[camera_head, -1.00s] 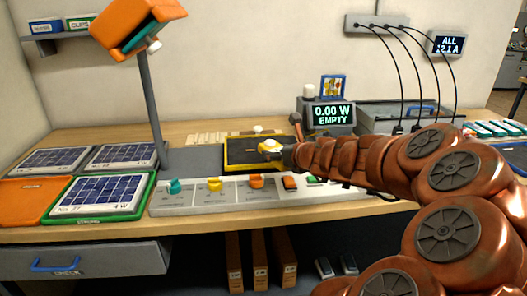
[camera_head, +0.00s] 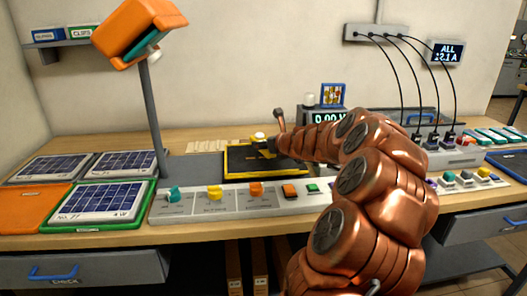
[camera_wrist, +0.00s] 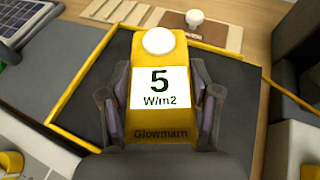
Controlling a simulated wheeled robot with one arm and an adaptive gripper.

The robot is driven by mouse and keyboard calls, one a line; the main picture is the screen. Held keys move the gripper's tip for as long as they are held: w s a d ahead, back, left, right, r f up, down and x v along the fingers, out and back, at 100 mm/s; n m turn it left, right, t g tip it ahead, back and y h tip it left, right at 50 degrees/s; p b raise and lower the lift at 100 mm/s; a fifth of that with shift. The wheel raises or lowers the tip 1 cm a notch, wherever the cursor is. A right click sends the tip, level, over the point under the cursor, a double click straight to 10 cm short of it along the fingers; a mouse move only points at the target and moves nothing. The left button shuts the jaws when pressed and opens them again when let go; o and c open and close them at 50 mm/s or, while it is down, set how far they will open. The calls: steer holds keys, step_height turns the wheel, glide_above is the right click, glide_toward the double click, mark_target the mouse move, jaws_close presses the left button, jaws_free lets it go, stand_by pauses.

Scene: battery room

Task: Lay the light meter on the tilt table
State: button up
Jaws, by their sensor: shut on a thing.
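The light meter (camera_wrist: 143,50) is a yellow block with a white dome on its far end, a panel reading "5 W/m2" and the name "Glowmarn". My gripper (camera_wrist: 160,108) is shut on its sides, one finger on each side. In the head view the meter (camera_head: 257,139) shows small at the tip of my gripper (camera_head: 266,146). The tilt table is a dark plate with a yellow rim (camera_head: 226,160); its rim also shows in the wrist view (camera_wrist: 82,88). The meter is over the table's far part; I cannot tell whether it touches the plate.
A strip of coloured knobs (camera_head: 214,203) runs along the bench front. Solar panels (camera_head: 110,201) lie at left beside an orange lamp (camera_head: 138,32) on a post. My arm partly hides a display (camera_head: 325,116) behind the table. A wooden strip with a white knob (camera_wrist: 193,18) lies beyond the table.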

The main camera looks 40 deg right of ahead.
steer(key=shift+w+d+f, duration=0.1)
steer(key=shift+w+d, duration=0.15)
steer(key=shift+w, duration=0.25)
steer(key=shift+w+d+f, duration=0.1)
steer(key=shift+w+d, duration=0.1)
steer(key=shift+w, duration=0.25)
steer(key=shift+s+f+b, duration=0.1)
steer(key=shift+f+b, duration=0.65)
steer(key=shift+f, duration=0.9)
steer(key=shift+f, duration=0.15)
steer(key=o, duration=1.3)
steer(key=shift+s+r, duration=0.25)
steer(key=p+v, duration=0.1)
steer(key=v, duration=1)
steer(key=shift+s+r, duration=0.2)
